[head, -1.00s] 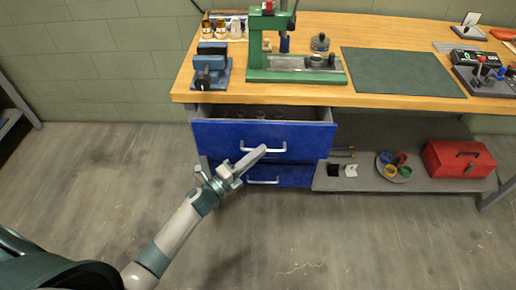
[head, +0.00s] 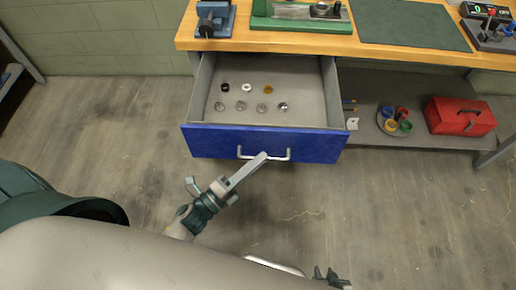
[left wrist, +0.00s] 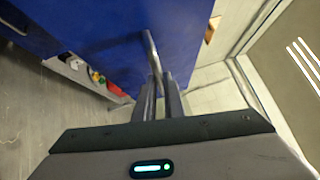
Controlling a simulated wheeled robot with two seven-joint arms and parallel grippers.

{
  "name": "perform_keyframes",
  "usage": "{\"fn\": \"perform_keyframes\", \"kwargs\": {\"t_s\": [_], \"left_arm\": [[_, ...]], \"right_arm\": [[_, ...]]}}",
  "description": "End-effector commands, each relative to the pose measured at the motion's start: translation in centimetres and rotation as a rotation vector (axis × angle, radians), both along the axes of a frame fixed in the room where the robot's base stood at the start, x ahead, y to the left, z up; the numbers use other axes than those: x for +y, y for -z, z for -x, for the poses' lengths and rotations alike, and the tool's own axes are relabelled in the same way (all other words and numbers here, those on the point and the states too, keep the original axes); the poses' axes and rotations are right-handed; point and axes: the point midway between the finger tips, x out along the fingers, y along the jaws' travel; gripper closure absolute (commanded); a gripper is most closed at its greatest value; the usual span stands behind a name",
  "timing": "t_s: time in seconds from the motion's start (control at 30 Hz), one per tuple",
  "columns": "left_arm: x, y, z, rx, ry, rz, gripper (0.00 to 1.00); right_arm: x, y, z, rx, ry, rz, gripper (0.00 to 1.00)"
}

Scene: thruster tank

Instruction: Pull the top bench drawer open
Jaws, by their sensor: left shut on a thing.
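The top bench drawer (head: 210,142) has a blue front and is pulled well out, so its grey inside shows in the head view. Its pale bar handle (head: 281,156) is on the middle of the front. My left gripper (head: 260,160) is shut on this handle. In the left wrist view the fingers (left wrist: 160,88) close around the handle (left wrist: 152,48), against the blue front. My right gripper (head: 331,279) shows only in part at the bottom edge of the head view; its fingers cannot be made out.
Several small round parts (head: 247,88) lie inside the drawer. The wooden benchtop (head: 300,44) holds a green press base and a blue vise. On the lower shelf to the right stand a red toolbox (head: 461,116) and a round tray of coloured cups. The floor in front is clear.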

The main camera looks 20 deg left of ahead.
Motion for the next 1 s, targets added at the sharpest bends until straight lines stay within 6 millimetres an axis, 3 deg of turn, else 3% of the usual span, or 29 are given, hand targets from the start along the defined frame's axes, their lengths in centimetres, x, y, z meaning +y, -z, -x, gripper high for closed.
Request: {"fn": "perform_keyframes", "kwargs": {"t_s": [0.4,0.5,1.0], "left_arm": [[-0.08,0.07,0.40,0.001,-0.001,-0.002,1.00],[-0.08,0.07,0.39,0.001,-0.001,-0.002,0.72],[-0.08,0.03,0.42,0.000,0.000,0.000,0.72]], "right_arm": [[-0.53,0.02,-0.03,-0.001,0.005,0.004,0.69],[-0.52,0.02,-0.03,-0.001,0.005,0.004,0.69],[-0.41,0.01,-0.04,-0.001,0.003,0.004,0.69]]}}
